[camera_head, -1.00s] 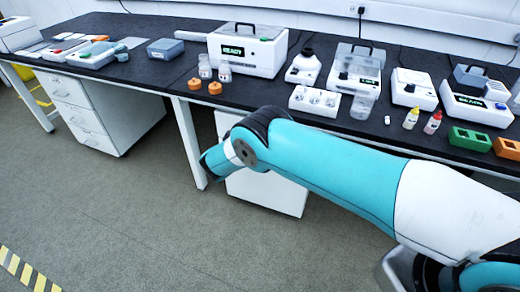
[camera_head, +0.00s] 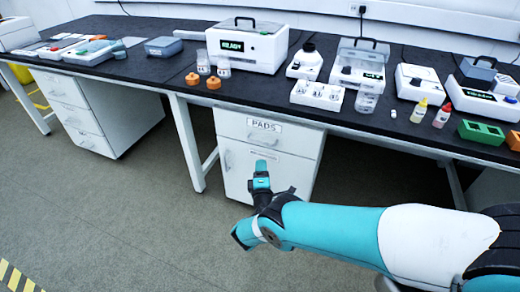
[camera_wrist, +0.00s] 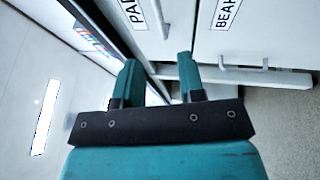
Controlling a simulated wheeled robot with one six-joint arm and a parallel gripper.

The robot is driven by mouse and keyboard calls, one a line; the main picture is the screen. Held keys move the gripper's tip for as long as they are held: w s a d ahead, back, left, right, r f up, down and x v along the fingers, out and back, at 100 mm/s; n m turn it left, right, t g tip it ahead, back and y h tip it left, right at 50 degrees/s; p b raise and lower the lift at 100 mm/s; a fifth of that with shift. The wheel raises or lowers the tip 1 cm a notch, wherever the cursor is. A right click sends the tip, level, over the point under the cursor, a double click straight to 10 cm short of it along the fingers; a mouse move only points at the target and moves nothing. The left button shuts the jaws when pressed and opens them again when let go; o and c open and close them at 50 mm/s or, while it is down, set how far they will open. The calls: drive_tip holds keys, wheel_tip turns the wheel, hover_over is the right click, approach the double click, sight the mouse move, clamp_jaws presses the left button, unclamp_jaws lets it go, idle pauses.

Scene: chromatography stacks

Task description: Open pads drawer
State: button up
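The pads drawer (camera_head: 234,122) is the top white front of the cabinet under the bench, labelled PADS, and looks shut. In the wrist view its front (camera_wrist: 178,35) and its pale bar handle (camera_wrist: 159,18) lie beyond my fingertips, near the top. My gripper (camera_wrist: 157,70) has its two teal fingers spread apart with nothing between them. In the head view my gripper (camera_head: 261,170) is in front of the cabinet, below the PADS label. The fingers appear apart from the handle.
A lower white drawer (camera_head: 238,165) has its own handle, also seen in the wrist view (camera_wrist: 240,67). The black bench top (camera_head: 240,95) above carries a white READY device (camera_head: 260,50), jars and bottles. A table leg (camera_head: 187,140) stands left of the cabinet. Open floor lies in front.

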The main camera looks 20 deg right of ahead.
sight(260, 143)
drive_tip(key=shift+b+x, duration=6)
drive_tip(key=shift+b, duration=1.8)
drive_tip(key=shift+d, duration=0.1)
clamp_jaws()
